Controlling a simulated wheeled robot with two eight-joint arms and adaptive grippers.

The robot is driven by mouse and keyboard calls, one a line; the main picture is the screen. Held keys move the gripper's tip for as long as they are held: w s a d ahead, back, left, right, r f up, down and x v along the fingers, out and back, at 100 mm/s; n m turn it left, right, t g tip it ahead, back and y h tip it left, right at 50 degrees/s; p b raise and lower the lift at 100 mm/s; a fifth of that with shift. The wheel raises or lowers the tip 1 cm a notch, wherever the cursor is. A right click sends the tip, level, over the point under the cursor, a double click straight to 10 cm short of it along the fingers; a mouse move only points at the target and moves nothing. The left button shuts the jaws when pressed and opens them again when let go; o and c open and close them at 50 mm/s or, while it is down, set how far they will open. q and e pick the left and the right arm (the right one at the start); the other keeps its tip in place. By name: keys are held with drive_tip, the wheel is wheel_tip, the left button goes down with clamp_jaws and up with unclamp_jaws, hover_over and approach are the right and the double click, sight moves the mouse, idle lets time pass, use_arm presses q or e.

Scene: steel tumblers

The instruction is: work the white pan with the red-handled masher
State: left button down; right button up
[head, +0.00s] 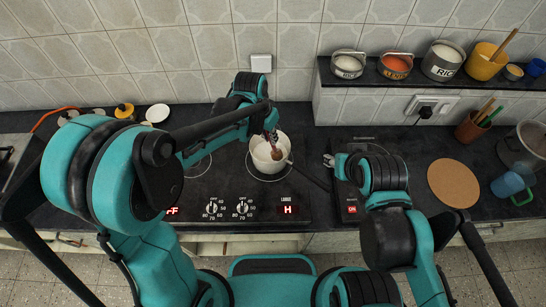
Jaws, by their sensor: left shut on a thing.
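The white pan (256,160) stands on the right-hand ring of the black hob, its dark handle (312,178) pointing right and toward me. My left gripper (271,137) is above the pan's right rim, shut on the masher. A little red shows between the fingers; most of the masher's handle is hidden by them. A small brown round end (277,154) shows below, inside the pan's opening. Whether it touches the pan's bottom I cannot tell. My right gripper (329,160) is right of the pan, apart from it, above the counter near the pan's handle; its opening is unclear.
The hob (225,190) has lit red displays and knobs along its front. A black device (350,209) lies under my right arm. A round cork mat (453,183), a blue mug (508,185) and a utensil pot (472,128) are at right. A shelf with canisters (443,62) is above.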

use_arm(q)
drive_tip(key=p+v, duration=0.8)
drive_tip(key=v, duration=0.3)
drive_tip(key=shift+r, duration=0.35)
idle(0.5)
drive_tip(key=p+v, duration=0.2)
drive_tip(key=v, duration=0.1)
drive_tip(key=d+p+v, duration=0.1)
drive_tip(key=v, duration=0.1)
drive_tip(key=shift+w+a+p, duration=0.1)
drive_tip(key=shift+w+p, duration=0.2)
drive_tip(key=shift+s, duration=0.1)
idle(0.3)
